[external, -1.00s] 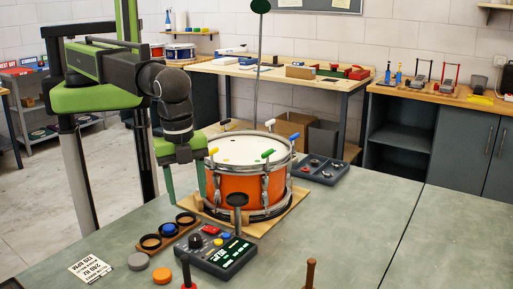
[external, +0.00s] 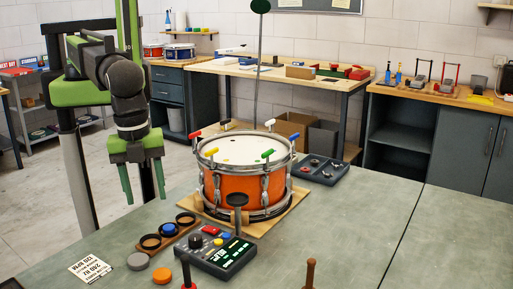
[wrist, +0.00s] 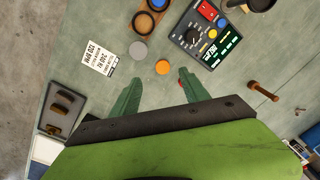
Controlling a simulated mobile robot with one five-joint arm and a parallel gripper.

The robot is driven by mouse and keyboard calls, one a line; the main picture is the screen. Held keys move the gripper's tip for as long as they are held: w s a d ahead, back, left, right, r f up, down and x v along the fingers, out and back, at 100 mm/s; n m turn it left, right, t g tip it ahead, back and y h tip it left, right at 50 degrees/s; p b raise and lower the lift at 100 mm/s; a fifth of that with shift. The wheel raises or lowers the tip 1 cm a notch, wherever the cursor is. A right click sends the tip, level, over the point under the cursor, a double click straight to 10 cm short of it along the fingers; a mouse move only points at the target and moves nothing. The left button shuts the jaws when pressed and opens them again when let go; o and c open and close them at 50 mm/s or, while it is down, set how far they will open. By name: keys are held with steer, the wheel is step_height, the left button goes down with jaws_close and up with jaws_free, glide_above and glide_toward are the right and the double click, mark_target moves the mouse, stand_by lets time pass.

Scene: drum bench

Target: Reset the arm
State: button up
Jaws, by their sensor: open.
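My gripper (external: 143,182) hangs open and empty left of the orange drum, above and beyond the bench's left edge, with its green fingers pointing down. In the wrist view my gripper (wrist: 153,88) also shows open, with nothing between its fingers. The orange drum (external: 240,186) stands upright on a wooden board (external: 284,211), with several coloured tuning keys around its rim. The gripper is apart from the drum.
A control box (external: 222,262), a ring holder (external: 167,236), a grey disc (external: 138,261) and an orange disc (external: 162,275) lie at the front.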

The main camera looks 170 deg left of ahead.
steer(key=s+d+f+m+b, duration=0.1)
steer(key=s+d+f+b, duration=0.15)
steer(key=d, duration=0.55)
steer(key=s+d+f+m+b, duration=0.1)
steer(key=d+f, duration=0.2)
steer(key=d, duration=0.5)
steer(key=s+d+f+n+b, duration=0.1)
steer(key=s+d+f+b, duration=0.1)
steer(key=s+d, duration=1)
steer(key=shift+s+d+h, duration=0.3)
steer(key=shift+s+d, duration=0.1)
steer(key=shift+s, duration=0.6)
